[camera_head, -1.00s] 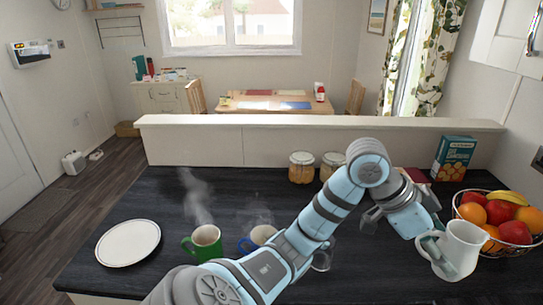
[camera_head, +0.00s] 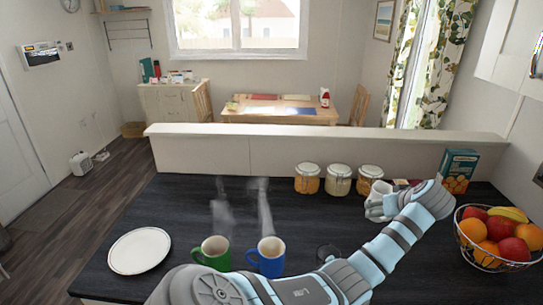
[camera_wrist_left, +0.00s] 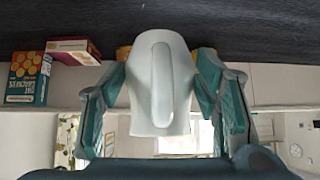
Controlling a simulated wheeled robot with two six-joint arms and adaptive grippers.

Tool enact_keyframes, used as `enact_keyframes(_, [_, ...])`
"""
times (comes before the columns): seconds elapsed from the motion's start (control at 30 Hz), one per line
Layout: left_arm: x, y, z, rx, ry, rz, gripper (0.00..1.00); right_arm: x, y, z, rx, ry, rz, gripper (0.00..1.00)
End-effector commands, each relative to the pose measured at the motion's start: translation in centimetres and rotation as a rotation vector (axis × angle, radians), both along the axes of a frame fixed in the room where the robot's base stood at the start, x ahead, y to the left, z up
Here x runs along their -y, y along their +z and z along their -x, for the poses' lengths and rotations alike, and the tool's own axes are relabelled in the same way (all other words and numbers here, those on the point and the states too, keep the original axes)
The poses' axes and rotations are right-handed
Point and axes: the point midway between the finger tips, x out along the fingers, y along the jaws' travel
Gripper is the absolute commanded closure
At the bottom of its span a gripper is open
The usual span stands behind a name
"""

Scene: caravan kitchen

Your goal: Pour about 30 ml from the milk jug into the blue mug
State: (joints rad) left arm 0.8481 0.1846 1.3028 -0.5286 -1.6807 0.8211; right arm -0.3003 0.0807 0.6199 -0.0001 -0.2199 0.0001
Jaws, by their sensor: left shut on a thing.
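The white milk jug (camera_head: 379,190) is held above the counter in front of the storage jars. In the left wrist view the jug (camera_wrist_left: 158,120) sits between the two teal fingers, with its handle facing the camera. My left gripper (camera_head: 378,208) is shut on it; my arm hides part of the jug and fingers in the head view. The fingers show on both sides in the left wrist view (camera_wrist_left: 160,98). The blue mug (camera_head: 270,265) stands upright on the counter, left of the jug and apart from it, with steam above. My right gripper is not in view.
A steaming green mug (camera_head: 214,255) stands left of the blue mug. A white plate (camera_head: 140,250) lies farther left. Several jars (camera_head: 339,181) and a cracker box (camera_head: 458,166) line the low back wall. A fruit bowl (camera_head: 492,262) is at right. The counter behind the mugs is clear.

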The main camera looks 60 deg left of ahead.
Motion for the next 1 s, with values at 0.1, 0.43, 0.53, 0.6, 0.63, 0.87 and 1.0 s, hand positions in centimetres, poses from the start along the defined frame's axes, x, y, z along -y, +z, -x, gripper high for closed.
enact_keyframes(0.1, [-1.3,-1.3,1.9,-0.004,0.243,-0.002,0.93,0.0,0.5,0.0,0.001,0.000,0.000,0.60])
enact_keyframes(0.43, [-4.3,-4.2,9.7,-0.002,0.960,-0.004,0.93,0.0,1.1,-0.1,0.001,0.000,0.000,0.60])
enact_keyframes(0.53, [-4.9,-4.4,12.1,-0.002,1.150,-0.003,0.93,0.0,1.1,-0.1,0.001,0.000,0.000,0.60])
enact_keyframes(0.6, [-5.1,-4.5,13.5,-0.001,1.265,-0.002,0.93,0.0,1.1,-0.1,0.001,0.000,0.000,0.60])
enact_keyframes(0.63, [-5.2,-4.5,14.1,-0.001,1.310,-0.002,0.93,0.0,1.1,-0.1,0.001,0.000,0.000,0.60])
enact_keyframes(0.87, [-5.2,-4.2,16.6,0.000,1.529,0.001,0.93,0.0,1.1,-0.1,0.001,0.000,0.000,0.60])
enact_keyframes(1.0, [-5.2,-4.1,17.0,0.002,1.570,0.000,0.93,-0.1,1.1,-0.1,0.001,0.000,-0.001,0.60])
